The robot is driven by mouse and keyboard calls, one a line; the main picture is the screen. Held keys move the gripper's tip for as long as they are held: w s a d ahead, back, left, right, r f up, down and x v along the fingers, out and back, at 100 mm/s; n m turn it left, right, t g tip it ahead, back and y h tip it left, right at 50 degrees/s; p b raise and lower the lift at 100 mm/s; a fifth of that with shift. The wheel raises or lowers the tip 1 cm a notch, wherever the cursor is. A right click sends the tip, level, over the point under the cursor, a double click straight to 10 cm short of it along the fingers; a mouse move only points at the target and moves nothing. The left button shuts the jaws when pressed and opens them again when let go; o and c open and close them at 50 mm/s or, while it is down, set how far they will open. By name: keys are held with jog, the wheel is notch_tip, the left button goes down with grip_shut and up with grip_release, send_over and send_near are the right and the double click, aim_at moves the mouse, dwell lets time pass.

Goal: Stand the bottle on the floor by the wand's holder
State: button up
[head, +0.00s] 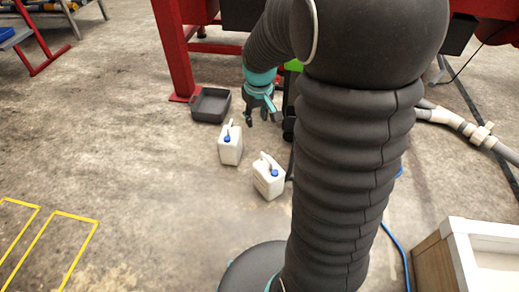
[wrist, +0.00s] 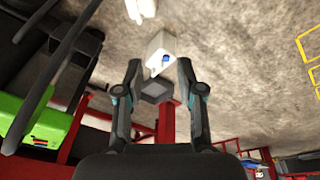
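Two white jug-like bottles with blue caps and handles stand upright on the floor: one bottle (head: 230,151) lies nearer the dark tray, the other bottle (head: 269,184) is closer to me. My gripper (head: 261,119) hangs above and behind them, apart from both, its fingers spread and empty. In the wrist view, one bottle (wrist: 160,44) shows beyond the gap between the open fingertips (wrist: 159,66), and the second bottle (wrist: 140,9) is at the top edge. I cannot clearly make out the wand's holder; dark parts right of my gripper are partly hidden by my arm.
A dark open tray (head: 196,106) sits by a red post (head: 174,55). A green device (wrist: 35,122) stands close by. A grey hose (head: 481,134) and a pale box (head: 450,250) are at right. Floor at left, with yellow lines (head: 75,217), is clear.

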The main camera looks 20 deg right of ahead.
jog(key=s+a+r+t, duration=0.1)
jog(key=s+a+r, duration=0.2)
jog(key=s, duration=0.4)
jog(key=s+a+r+m+t, duration=0.1)
jog(key=s+a+r, duration=0.1)
jog(key=s+r, duration=0.3)
jog(key=s+a+r+t, duration=0.1)
jog(key=s+a+r, duration=0.2)
jog(key=s, duration=0.6)
jog(key=shift+s+a+r, duration=0.3)
jog(key=shift+a+r, duration=0.05)
jog(key=shift+r, duration=0.1)
